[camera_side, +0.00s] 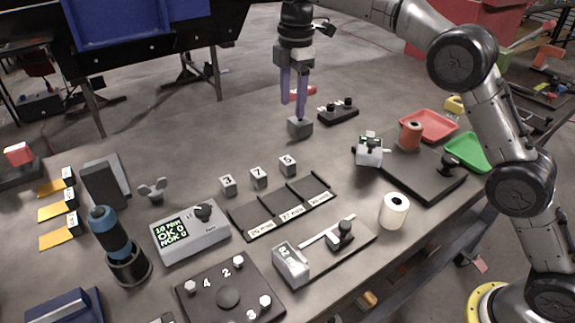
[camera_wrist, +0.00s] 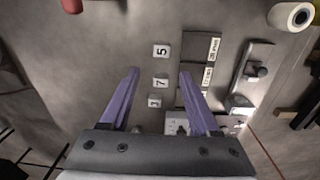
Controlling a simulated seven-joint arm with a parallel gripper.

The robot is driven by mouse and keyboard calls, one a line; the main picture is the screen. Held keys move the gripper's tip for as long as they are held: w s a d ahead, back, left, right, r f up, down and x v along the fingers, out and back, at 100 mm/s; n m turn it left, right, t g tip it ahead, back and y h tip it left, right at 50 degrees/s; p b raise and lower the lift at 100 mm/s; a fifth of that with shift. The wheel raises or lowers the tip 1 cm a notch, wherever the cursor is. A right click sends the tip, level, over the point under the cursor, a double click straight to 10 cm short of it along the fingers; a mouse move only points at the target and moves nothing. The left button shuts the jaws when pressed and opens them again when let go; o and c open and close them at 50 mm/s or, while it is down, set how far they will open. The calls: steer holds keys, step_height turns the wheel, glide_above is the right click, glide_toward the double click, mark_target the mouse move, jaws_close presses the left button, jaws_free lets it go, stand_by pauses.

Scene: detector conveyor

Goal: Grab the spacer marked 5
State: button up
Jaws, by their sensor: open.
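The spacer marked 5 (camera_side: 288,166) is a small pale grey cube with a dark numeral, standing on the table at the right end of a short row. In the wrist view this spacer (camera_wrist: 161,51) is at the top of the row, a little beyond the fingertips. The spacer marked 7 (camera_side: 259,178) and the spacer marked 3 (camera_side: 228,185) stand to its left in the side view. My gripper (camera_side: 294,108) has purple fingers, apart and empty, pointing down above the table behind the row. In the wrist view my gripper (camera_wrist: 159,72) straddles the spacers' line of sight.
A dark tray with three labelled compartments (camera_side: 247,213) lies in front of the spacers. A plain grey block (camera_side: 300,128) shows just below my fingertips. A gauge (camera_side: 291,264), white roll (camera_side: 394,211) and display box (camera_side: 190,233) stand nearby. Bare table lies left of my gripper.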

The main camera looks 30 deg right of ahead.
glide_above(287, 160)
steer(key=shift+g, duration=0.3)
step_height(287, 160, down, 10)
steer(key=shift+s+d, duration=0.15)
steer(key=shift+f, duration=3.2)
steer(key=shift+c, duration=0.3)
jaws_close()
